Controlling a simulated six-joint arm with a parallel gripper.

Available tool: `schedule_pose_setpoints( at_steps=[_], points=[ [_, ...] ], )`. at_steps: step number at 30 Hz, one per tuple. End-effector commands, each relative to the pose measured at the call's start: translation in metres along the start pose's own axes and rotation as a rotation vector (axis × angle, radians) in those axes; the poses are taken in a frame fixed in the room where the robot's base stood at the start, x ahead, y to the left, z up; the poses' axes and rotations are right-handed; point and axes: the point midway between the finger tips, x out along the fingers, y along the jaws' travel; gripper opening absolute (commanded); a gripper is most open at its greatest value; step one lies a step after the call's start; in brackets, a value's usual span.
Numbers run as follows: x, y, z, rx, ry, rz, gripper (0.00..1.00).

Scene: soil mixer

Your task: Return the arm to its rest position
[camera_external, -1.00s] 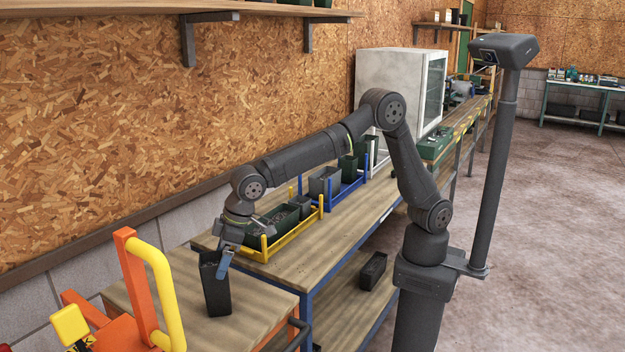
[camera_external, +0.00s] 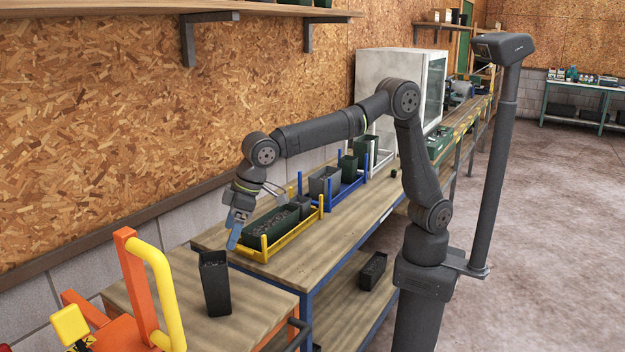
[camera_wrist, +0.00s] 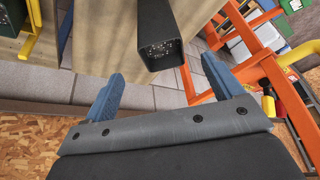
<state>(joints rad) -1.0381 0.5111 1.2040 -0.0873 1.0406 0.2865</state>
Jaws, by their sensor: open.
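My gripper (camera_external: 234,232) has blue fingers and hangs above the left part of the workbench, up and to the right of a tall black pot. In the wrist view, my gripper (camera_wrist: 162,92) shows its two blue fingers spread wide with nothing between them. The black pot (camera_external: 215,285) stands upright on the small wooden table at the front left, apart from my fingers. The pot also shows in the wrist view (camera_wrist: 158,35), beyond the fingertips, with dark, speckled contents.
A yellow-framed tray (camera_external: 262,256) with dark green and grey containers and a blue tray (camera_external: 345,193) with pots stand on the workbench (camera_external: 310,252). An orange frame with a yellow handle (camera_external: 160,290) is front left. A white cabinet (camera_external: 385,68) stands at the back.

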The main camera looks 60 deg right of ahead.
Motion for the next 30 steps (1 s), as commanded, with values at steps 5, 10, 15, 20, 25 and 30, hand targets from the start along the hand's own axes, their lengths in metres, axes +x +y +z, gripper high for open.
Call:
schedule_pose_setpoints(
  at_steps=[5,10,15,20,25,30],
  points=[
    [0.025,0.001,0.001,0.000,-0.004,0.001,0.85],
    [0.059,0.001,0.001,0.000,-0.005,0.002,0.85],
    [0.093,0.001,0.001,0.000,-0.004,0.001,0.85],
    [0.122,0.000,0.002,0.000,-0.004,0.001,0.85],
    [0.096,-0.001,-0.009,0.000,0.002,-0.001,0.85],
    [0.086,-0.001,-0.013,0.000,0.000,0.000,0.85]
  ],
)
